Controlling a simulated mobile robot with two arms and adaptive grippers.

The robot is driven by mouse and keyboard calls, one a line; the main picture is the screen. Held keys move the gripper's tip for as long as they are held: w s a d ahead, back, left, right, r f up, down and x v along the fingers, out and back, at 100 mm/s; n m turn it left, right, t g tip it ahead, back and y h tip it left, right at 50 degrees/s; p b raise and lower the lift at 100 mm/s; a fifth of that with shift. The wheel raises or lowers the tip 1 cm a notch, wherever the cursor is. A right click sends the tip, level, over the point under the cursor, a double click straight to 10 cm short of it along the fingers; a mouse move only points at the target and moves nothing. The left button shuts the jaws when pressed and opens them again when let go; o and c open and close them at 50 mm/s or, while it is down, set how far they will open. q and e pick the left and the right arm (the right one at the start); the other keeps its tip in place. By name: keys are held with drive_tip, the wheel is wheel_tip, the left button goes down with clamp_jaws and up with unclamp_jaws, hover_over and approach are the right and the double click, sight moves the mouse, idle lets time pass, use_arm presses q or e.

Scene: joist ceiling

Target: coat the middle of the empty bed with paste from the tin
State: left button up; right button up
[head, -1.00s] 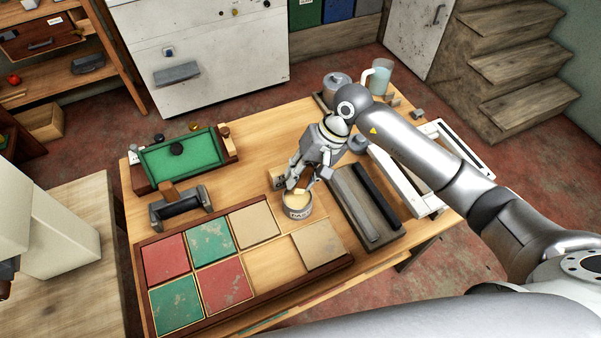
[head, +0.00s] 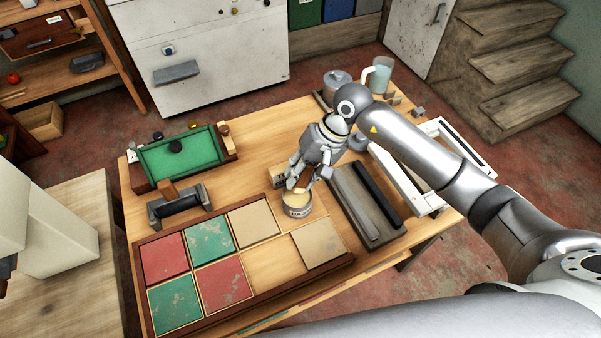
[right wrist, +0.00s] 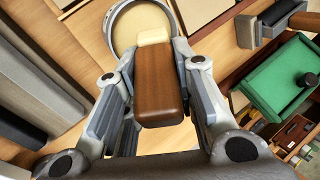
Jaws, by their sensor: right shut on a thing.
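My right gripper (head: 300,185) is shut on a brown wooden-handled tool (right wrist: 160,88), held over the paste tin (head: 297,211). In the right wrist view the tool's pale end (right wrist: 154,37) overlaps the tin's round rim (right wrist: 116,22); how deep it reaches is hidden. The tin is a short grey can with a label and pale paste. The empty bed (head: 274,269) is a bare wood square in the front row of the dark-framed tray (head: 240,311), between a red tile (head: 223,286) and a beige tile (head: 318,243).
A roller (head: 180,203) and a green-topped box (head: 180,155) stand behind the tray. A grey trough with dark bars (head: 365,205) lies right of the tin, near a white frame (head: 440,150). A jug (head: 377,76) and a lidded pot (head: 337,82) stand at the back.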

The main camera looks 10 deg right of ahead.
drive_tip(key=shift+f+b, duration=0.4)
drive_tip(key=shift+b, duration=0.05)
idle(0.3)
drive_tip(key=shift+s+f+b, duration=0.25)
drive_tip(key=shift+b, duration=0.4)
idle(2.3)
drive_tip(key=shift+r, duration=0.1)
drive_tip(key=shift+w+r+p, duration=0.2)
drive_tip(key=shift+r+p, duration=0.1)
drive_tip(key=shift+r, duration=0.75)
drive_tip(key=shift+r+p, duration=0.5)
drive_tip(key=shift+r, duration=2.05)
